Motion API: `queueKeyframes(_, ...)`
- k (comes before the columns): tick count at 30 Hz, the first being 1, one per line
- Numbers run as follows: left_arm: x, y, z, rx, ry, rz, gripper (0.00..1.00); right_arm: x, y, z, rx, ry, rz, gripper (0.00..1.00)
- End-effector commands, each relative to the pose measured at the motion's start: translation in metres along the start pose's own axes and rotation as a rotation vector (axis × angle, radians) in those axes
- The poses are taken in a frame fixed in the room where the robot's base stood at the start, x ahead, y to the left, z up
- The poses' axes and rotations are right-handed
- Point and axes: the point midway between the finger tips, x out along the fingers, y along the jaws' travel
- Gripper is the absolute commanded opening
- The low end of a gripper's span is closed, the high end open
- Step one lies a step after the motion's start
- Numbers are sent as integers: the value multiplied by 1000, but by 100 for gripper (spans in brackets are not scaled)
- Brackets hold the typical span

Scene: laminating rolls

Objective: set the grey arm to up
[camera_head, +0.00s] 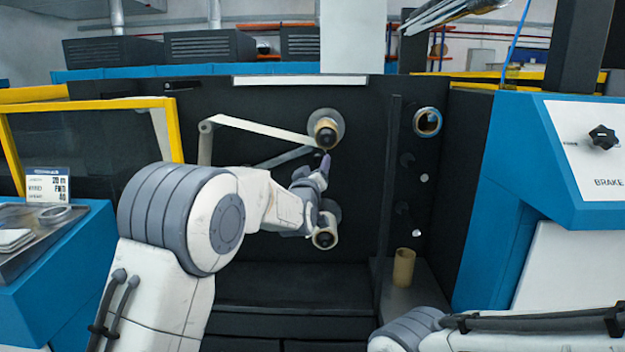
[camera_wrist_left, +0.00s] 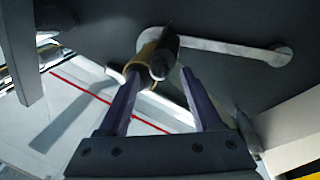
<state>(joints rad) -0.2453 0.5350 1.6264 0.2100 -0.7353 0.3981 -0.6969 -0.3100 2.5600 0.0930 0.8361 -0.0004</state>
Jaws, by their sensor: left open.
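A grey arm (camera_head: 286,157) shows as a slanted bar on the dark machine face, left of the upper roll; my left gripper hides its right end. In the left wrist view, a pale grey bar with a rounded end (camera_wrist_left: 240,49) looks like this arm. My left gripper (camera_head: 322,163) is just below the upper roll (camera_head: 325,132), apart from the lower roll (camera_head: 324,238). In the wrist view its open fingers (camera_wrist_left: 160,73) point at a dark round end with a yellowish core, one finger on each side; contact cannot be told. My right gripper is out of view.
A pale strip (camera_head: 260,130) runs from a left roller to the upper roll. A dark vertical plate (camera_head: 388,190) stands to the right. A tan core (camera_head: 404,267) stands on the ledge. A blue panel with a BRAKE knob (camera_head: 603,137) is at far right.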

Motion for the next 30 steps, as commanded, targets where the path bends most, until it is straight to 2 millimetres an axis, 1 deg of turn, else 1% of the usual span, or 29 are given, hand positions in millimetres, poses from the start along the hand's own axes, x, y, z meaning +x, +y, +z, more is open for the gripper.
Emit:
queueKeyframes(1, -11, 0, 1, 0, -1, 1, 66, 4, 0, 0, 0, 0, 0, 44)
queueKeyframes(6, -42, 0, 2, -1, -2, 1, 66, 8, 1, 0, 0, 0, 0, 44)
queueKeyframes(9, -56, 1, 1, -1, -1, 2, 66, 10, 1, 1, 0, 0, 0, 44)
queueKeyframes(12, -67, 1, 1, -1, -1, 2, 66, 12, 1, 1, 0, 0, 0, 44)
queueKeyframes(17, -74, 0, 1, 0, -1, 1, 66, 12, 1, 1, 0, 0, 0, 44)
queueKeyframes(26, -75, 1, 1, 0, -4, 1, 66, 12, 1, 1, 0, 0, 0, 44)
queueKeyframes(29, -82, 6, 11, 12, -56, -2, 66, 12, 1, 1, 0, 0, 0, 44)
queueKeyframes(30, -88, 10, 21, 23, -103, -6, 66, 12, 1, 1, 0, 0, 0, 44)
